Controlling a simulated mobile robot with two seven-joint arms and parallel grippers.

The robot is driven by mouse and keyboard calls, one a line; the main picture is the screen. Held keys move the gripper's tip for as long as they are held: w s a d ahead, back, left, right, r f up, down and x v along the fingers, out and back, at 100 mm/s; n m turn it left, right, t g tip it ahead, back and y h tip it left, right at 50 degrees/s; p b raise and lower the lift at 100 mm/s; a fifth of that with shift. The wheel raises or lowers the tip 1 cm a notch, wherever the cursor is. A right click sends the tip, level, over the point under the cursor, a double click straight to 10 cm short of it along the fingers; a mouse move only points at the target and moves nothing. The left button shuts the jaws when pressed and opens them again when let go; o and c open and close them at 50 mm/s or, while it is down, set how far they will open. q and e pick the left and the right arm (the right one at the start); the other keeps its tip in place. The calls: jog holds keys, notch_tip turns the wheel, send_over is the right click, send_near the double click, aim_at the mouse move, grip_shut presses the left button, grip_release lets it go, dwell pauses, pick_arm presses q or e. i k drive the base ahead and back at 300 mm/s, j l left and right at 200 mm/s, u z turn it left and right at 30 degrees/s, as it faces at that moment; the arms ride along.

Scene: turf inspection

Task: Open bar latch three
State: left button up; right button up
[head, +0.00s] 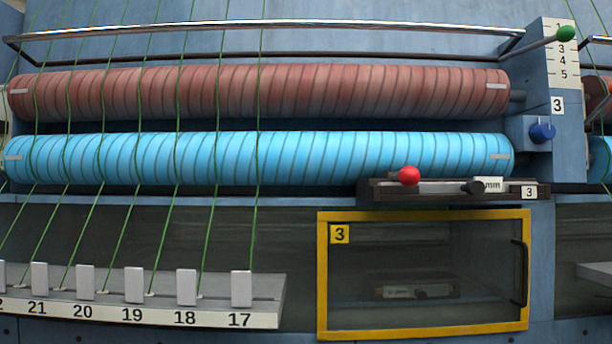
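A long shiny metal bar (260,24) runs across the top, above the rollers. At its right end a lever with a green ball knob (565,33) points up and right, in front of a white scale plate (562,65). A plate marked 3 (557,105) is below the scale. A dark blue knob (542,131) sits on a block below that plate. Which part is the bar latch is not labelled, and I cannot tell whether it is latched. Neither of my grippers shows in the head view.
A red-brown roller (270,91) lies above a light blue roller (300,157); green threads cross both at left. Below are a red ball knob (409,175) on a dark rail, a yellow-framed door (322,275) marked 3, and a numbered ledge (150,313).

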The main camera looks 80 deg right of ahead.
aim_at(408, 176)
jog(key=z, duration=3.1)
